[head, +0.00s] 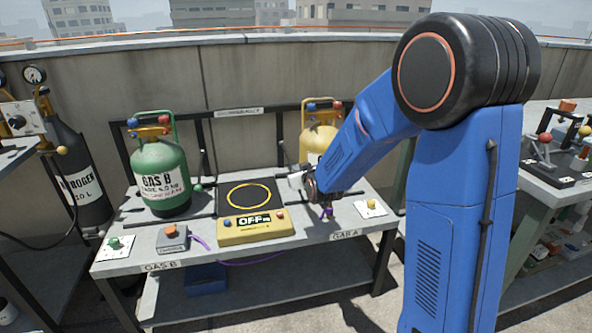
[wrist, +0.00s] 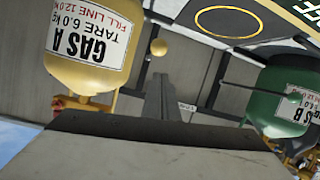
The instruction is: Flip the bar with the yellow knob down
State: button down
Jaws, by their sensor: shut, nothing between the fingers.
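In the wrist view a round yellow knob (wrist: 158,47) shows beside the yellow GAS A cylinder (wrist: 88,45), just past my gripper tips. A thin dark piece lies by it; I cannot tell clearly how the bar is set. In the head view that knob is hidden or not clear behind my arm. My gripper (wrist: 167,80) is shut and empty, its narrow tips close to the knob; contact cannot be made out. In the head view my gripper (head: 303,182) is above the bench, in front of the yellow cylinder (head: 318,140).
The green GAS B cylinder (head: 160,178) stands left of the black scale plate (head: 246,196). A yellow OFF box (head: 255,227) sits at the bench front. A small white plate (head: 370,209) bears another yellow knob. A second bench (head: 560,195) stands at right.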

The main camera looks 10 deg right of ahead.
jog(key=s+f, duration=0.2)
jog(key=s, duration=0.5)
jog(key=shift+d+f, duration=0.2)
jog(key=shift+f, duration=0.05)
